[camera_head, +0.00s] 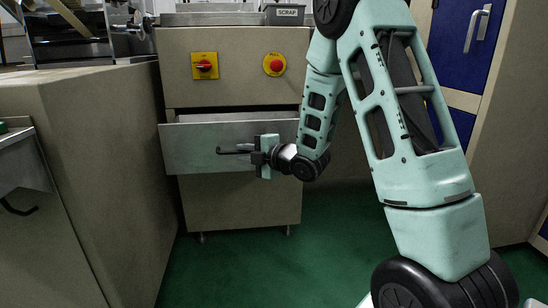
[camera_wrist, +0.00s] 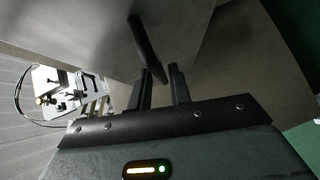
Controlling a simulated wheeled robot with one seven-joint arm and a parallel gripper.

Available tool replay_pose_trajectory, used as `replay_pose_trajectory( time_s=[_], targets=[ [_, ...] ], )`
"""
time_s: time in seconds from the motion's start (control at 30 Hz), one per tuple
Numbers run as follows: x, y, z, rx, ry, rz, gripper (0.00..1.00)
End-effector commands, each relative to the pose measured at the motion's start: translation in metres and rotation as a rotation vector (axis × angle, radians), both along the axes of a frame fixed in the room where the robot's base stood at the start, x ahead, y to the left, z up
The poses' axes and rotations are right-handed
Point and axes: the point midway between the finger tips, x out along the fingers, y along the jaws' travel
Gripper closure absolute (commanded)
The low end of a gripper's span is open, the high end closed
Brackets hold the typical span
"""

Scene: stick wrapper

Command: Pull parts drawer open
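The parts drawer (camera_head: 200,151) is a grey metal front in the beige cabinet, under the yellow-backed red buttons. It stands out from the cabinet, partly open, with a narrow strip of its inside showing above the front. Its black bar handle (camera_head: 231,151) runs across the front; in the wrist view the handle (camera_wrist: 146,42) reaches in from above. My gripper (camera_head: 265,156) is at the right part of the handle. In the wrist view, the handle's near end lies between the two dark fingertips (camera_wrist: 159,72) and nearly fills the gap. The contact itself is partly hidden.
The beige cabinet (camera_head: 240,205) stands on a green floor (camera_head: 235,260). A beige unit (camera_head: 105,150) stands close on the left. A bin marked SCRAP (camera_head: 285,14) is on top. Blue doors (camera_head: 462,45) are at the right. Green floor lies open in front of the cabinet.

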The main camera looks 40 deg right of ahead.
Motion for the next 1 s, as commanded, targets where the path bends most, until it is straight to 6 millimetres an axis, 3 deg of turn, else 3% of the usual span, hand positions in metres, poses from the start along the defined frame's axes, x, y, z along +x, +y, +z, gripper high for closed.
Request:
replay_pose_trajectory(
  time_s=[0.4,1.0],
  targets=[
    [-0.095,-0.020,0.014,0.000,-0.003,-0.003,0.80],
    [-0.108,-0.022,0.011,0.002,-0.005,0.013,0.80]
  ],
)
